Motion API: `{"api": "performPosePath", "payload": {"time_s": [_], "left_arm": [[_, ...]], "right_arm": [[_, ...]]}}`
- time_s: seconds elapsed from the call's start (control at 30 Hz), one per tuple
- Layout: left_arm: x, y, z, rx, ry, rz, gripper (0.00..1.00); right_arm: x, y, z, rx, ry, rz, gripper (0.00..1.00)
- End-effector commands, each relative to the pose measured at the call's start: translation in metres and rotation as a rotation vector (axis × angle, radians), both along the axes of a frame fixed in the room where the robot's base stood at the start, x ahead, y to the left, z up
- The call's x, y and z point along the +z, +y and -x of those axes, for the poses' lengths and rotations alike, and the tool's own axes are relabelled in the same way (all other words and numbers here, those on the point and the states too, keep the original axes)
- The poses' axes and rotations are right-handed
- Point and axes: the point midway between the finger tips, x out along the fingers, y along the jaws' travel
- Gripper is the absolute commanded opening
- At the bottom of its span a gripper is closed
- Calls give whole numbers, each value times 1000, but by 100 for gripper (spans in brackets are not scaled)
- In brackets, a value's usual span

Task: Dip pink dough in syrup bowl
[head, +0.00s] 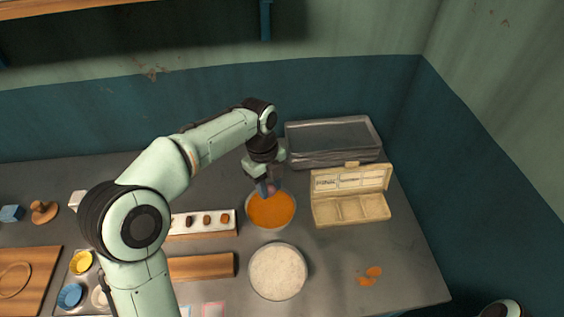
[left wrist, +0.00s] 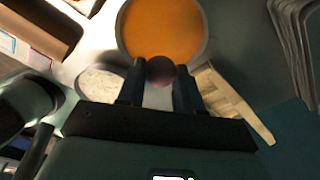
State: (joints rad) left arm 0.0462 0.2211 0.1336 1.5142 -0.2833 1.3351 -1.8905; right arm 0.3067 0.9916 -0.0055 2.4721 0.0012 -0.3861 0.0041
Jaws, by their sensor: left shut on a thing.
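The syrup bowl (head: 270,212) is a round bowl filled with orange liquid, near the middle of the counter. My left gripper (head: 268,188) is over the far rim of the bowl. It is shut on the pink dough (head: 271,189), a small round ball. In the left wrist view the dough (left wrist: 160,70) sits between the two fingertips and looks dark pink. The orange syrup (left wrist: 162,25) lies just beyond it there. I cannot tell whether the dough touches the syrup. My right gripper is not in view.
A bowl of white stuff (head: 277,273) stands in front of the syrup bowl. An open wooden box (head: 350,209) is to the right, with a clear tray (head: 333,140) behind it. A white strip with small pieces (head: 196,231) is left. Orange spots (head: 367,280) mark the right counter.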

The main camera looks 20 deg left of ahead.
Motion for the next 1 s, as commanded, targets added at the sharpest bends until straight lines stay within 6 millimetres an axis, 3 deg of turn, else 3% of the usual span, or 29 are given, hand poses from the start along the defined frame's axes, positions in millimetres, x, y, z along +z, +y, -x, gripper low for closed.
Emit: {"api": "performPosePath", "payload": {"time_s": [0.37, 1.0], "left_arm": [[-9, 0, 1, 1, 1, 0, 6], [-58, 0, 1, 1, 0, 0, 6]], "right_arm": [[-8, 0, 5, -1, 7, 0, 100], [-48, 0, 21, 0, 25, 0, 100]]}}
